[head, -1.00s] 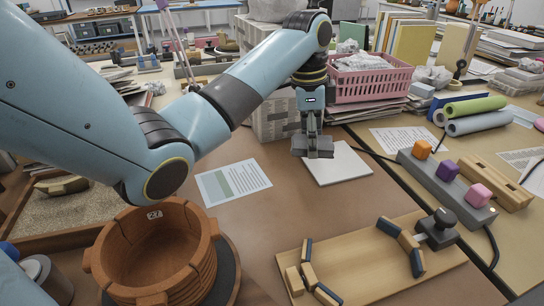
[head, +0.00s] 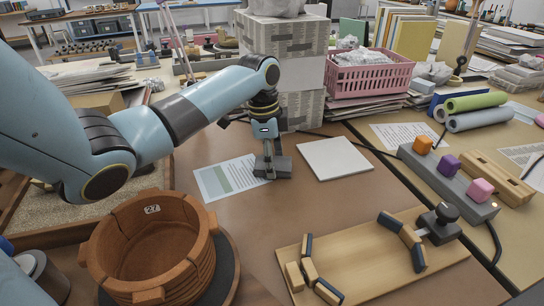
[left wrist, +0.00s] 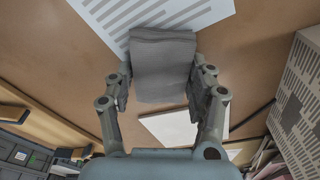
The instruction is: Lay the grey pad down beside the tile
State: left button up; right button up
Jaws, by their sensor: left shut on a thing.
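My left gripper (head: 268,153) points down and is shut on the grey pad (head: 280,171). The pad is at or just above the brown table, between the printed sheet and the white tile; I cannot tell whether it touches. The white square tile (head: 334,158) lies flat to the right of the pad, with a gap between them. In the left wrist view the grey pad (left wrist: 163,68) sits between the two fingers, overlapping the printed sheet, and the tile (left wrist: 172,127) shows partly behind the gripper. My right gripper is not in view.
The printed sheet (head: 225,180) lies left of the pad. A terracotta pot (head: 150,250) stands front left. A wooden board (head: 375,262) with small blocks and a clamp lies front right. Stacked wrapped boxes (head: 283,45) rise behind. The table in front of the tile is bare.

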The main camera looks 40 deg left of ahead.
pick_arm(q)
jog(key=o, duration=1)
jog(key=shift+f, duration=0.1)
jog(key=r, duration=0.4)
jog(key=r+p, duration=0.1)
jog(key=r, duration=0.3)
jog(key=s+a+r+p, duration=0.1)
jog(key=r, duration=0.3)
jog(key=shift+r, duration=0.1)
